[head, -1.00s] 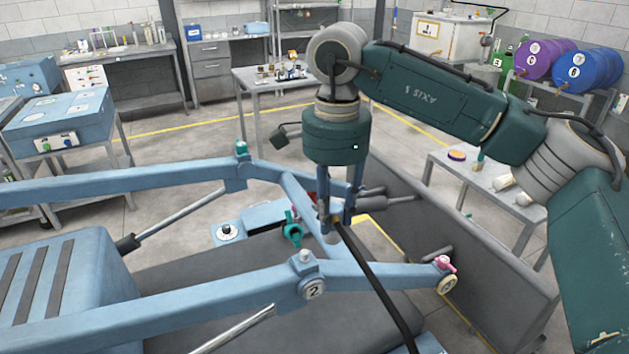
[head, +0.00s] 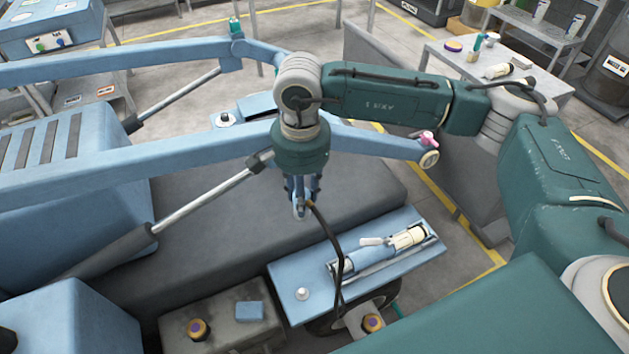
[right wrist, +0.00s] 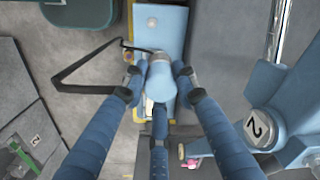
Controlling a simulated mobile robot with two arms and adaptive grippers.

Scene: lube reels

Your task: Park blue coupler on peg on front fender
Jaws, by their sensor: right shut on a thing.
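My right gripper (head: 302,207) points down and is shut on the blue coupler (right wrist: 162,82), mostly hidden by the fingers in the head view. A black hose (head: 334,238) runs from it down past the near blue fender (head: 290,277). A small pale peg (head: 303,293) stands on the fender's left end, below and apart from the coupler. The fender and a peg-like knob (right wrist: 152,22) also show beyond the coupler in the right wrist view. My left gripper is not in view.
A blue and white cylindrical tool (head: 378,250) lies in a holder on the fender. The blue loader arm (head: 215,155), marked 2 in the wrist view, passes behind my gripper. A grey step (head: 215,318) holds a purple-topped knob (head: 197,329) and a blue block (head: 250,311).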

